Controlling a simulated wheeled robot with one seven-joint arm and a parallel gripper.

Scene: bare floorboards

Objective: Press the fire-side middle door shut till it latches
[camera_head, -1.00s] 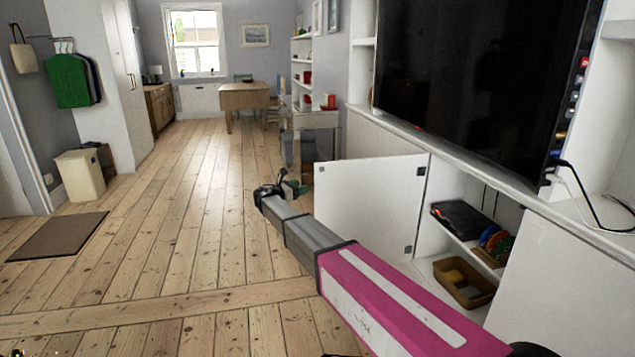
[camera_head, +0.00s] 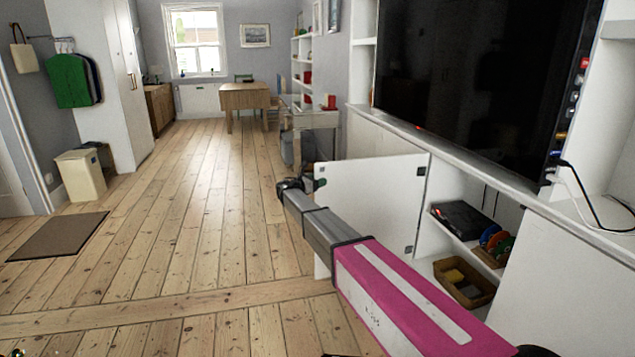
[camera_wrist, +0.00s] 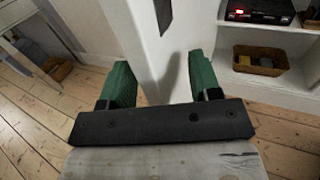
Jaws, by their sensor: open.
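The white middle door (camera_head: 375,200) of the low cabinet stands wide open in the head view, its hinged side at the right by the open compartment. My arm covers its lower part. My gripper (camera_head: 318,184) is at the door's free left edge. In the wrist view my gripper (camera_wrist: 160,80) has its two green fingers apart, and the white door panel (camera_wrist: 140,30) shows between and beyond them. I cannot tell whether the fingers touch it.
The open compartment holds a black box (camera_head: 462,219) on a shelf and a brown tray (camera_head: 464,284) below. A large television (camera_head: 470,75) is above the cabinet. A glass-topped desk (camera_head: 315,120) stands beyond the door. The floorboards (camera_head: 200,230) to the left are clear.

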